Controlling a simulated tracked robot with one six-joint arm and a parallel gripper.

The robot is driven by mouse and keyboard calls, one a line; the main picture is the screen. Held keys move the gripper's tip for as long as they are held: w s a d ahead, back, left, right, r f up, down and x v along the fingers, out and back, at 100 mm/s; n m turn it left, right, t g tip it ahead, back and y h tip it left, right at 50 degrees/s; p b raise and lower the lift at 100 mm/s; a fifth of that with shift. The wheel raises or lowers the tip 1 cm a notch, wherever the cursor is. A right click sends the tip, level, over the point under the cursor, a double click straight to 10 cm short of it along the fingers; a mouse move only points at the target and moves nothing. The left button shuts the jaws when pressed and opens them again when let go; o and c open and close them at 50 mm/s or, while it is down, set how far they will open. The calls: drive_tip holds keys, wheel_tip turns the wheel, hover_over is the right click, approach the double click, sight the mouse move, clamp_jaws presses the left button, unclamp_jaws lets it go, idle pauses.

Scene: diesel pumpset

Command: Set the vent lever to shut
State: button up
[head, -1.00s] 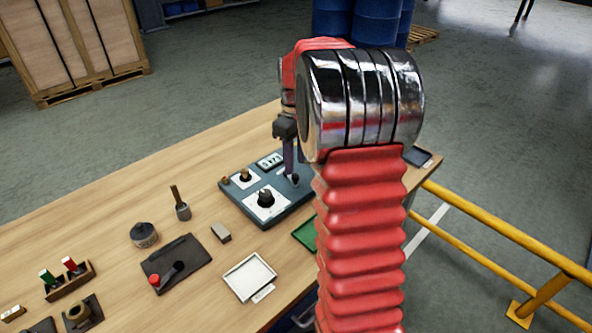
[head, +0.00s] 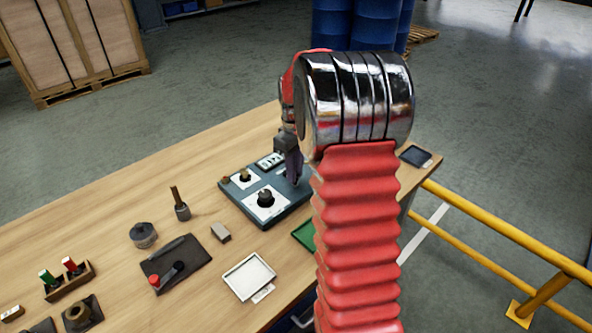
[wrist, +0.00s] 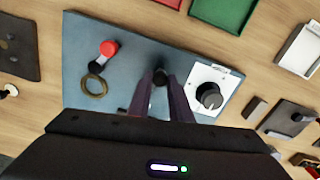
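A blue-grey panel (head: 234,191) lies on the table. It also shows in the wrist view (wrist: 85,25), carrying a lever with a red knob (wrist: 109,48), a brass ring (wrist: 94,86), an upright black knob or lever end (wrist: 160,77) and a black dial on a white plate (wrist: 208,95). I cannot read which control is the vent lever. My gripper (head: 293,176) is low over the panel's far right part. In the wrist view its two purple fingers (wrist: 162,82) stand apart, on either side of the black knob. I cannot tell whether they touch it.
A dark plate with a red-knobbed lever (head: 153,281), a white tray (head: 232,280) and a small grey block (head: 220,233) lie left of my arm. A green tray (head: 303,234) is partly hidden by my arm. A yellow rail (head: 500,236) runs along the right.

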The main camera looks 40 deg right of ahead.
clamp_jaws()
drive_tip(key=shift+d, duration=0.15)
